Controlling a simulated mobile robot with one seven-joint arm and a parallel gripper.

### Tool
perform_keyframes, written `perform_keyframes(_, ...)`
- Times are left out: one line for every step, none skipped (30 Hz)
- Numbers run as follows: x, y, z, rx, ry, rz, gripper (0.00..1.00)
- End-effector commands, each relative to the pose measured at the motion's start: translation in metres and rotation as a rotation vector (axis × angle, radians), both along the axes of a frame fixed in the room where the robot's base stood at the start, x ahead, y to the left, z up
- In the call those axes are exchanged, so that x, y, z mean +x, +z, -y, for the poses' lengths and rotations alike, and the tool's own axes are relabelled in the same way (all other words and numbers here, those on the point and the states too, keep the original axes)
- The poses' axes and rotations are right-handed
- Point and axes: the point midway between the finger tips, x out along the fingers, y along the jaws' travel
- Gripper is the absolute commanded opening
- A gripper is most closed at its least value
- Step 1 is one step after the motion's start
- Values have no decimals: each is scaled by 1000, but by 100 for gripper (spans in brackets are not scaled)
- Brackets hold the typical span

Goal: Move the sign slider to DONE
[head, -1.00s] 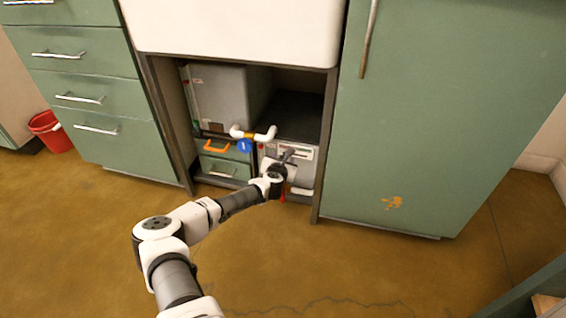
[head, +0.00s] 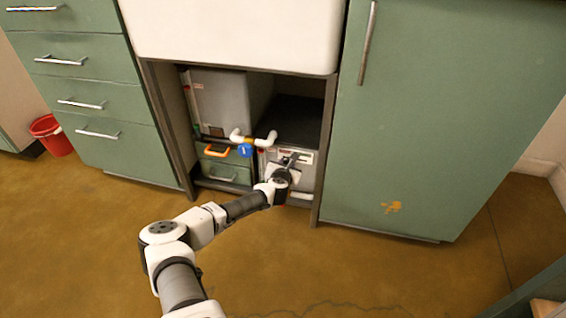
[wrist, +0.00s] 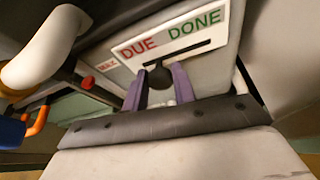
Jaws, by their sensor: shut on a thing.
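The sign (wrist: 175,35) is a white plate with a red DUE at left and a green DONE at right. It is on the front of a grey box, and in the head view it shows small (head: 297,156) under the counter. A dark slot (wrist: 190,53) runs below the words. The slider's round black knob (wrist: 159,76) is at the slot's left end, below DUE. My gripper (wrist: 160,82) is shut on the knob, with a purple finger on each side. In the head view my gripper (head: 290,162) reaches the box front and hides part of it.
White pipes with a blue valve (head: 245,150) are close left of the sign. A box with an orange handle (head: 216,151) stands at left in the recess. A green cabinet door (head: 440,120) borders the recess at right. The floor in front is clear.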

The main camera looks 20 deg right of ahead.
Motion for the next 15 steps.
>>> perform_keyframes(-6,4,9,-2,-4,-5,0)
perform_keyframes(-9,4,12,-2,-4,-4,0)
perform_keyframes(-11,4,16,-2,-5,-3,0)
perform_keyframes(-13,3,18,-1,-4,-3,0)
perform_keyframes(-13,3,19,-1,-3,-3,0)
perform_keyframes(-14,1,20,0,-3,-2,0)
perform_keyframes(-14,1,20,0,-2,-2,0)
perform_keyframes(-13,0,19,0,-2,-1,0)
perform_keyframes(-13,0,19,0,-2,-1,0)
perform_keyframes(-13,0,19,0,-2,-1,0)
perform_keyframes(-13,0,19,0,-1,0,0)
perform_keyframes(-13,0,19,0,-1,0,0)
perform_keyframes(-13,0,19,0,-1,0,0)
perform_keyframes(-13,0,19,0,-1,0,31)
perform_keyframes(-13,0,19,0,-1,0,36)
